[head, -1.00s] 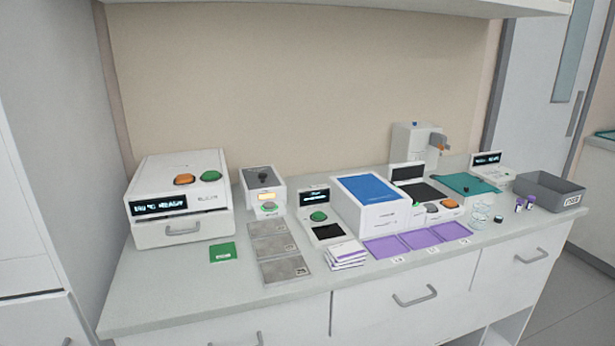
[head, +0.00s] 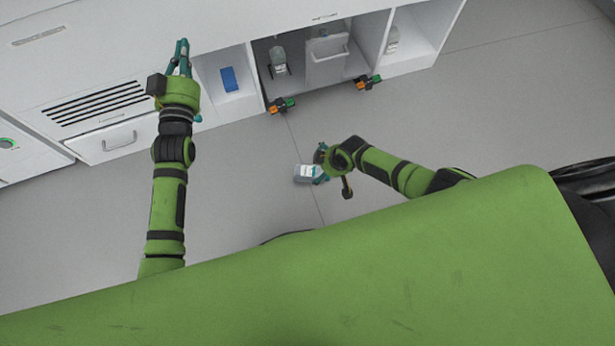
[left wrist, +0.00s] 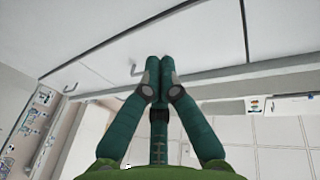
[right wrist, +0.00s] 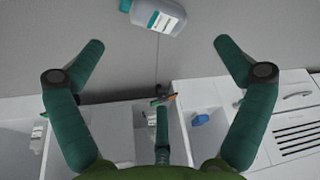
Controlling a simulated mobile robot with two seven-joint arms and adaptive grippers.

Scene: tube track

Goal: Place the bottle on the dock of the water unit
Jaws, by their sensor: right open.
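A grey bottle with a white label and teal band (head: 307,173) is seen from above over the floor, beside my right gripper (head: 322,165); it also shows in the right wrist view (right wrist: 155,14), tilted, past the fingertips. My right gripper is open, its fingers (right wrist: 155,45) wide apart with nothing held. I cannot tell whether the bottle rests on the floor. My left gripper (head: 181,45) is shut and empty in front of the cabinet face; its fingertips meet in the left wrist view (left wrist: 160,62). I cannot identify the water unit or its dock in these current views.
The open cabinet bays hold another bottle (head: 279,64), a white box with a handle (head: 325,62), a blue item (head: 231,79) and a pale bottle (head: 392,40). Small orange-and-black pieces (head: 282,105) (head: 367,82) sit at the bay fronts. The grey floor left of the bottle is clear.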

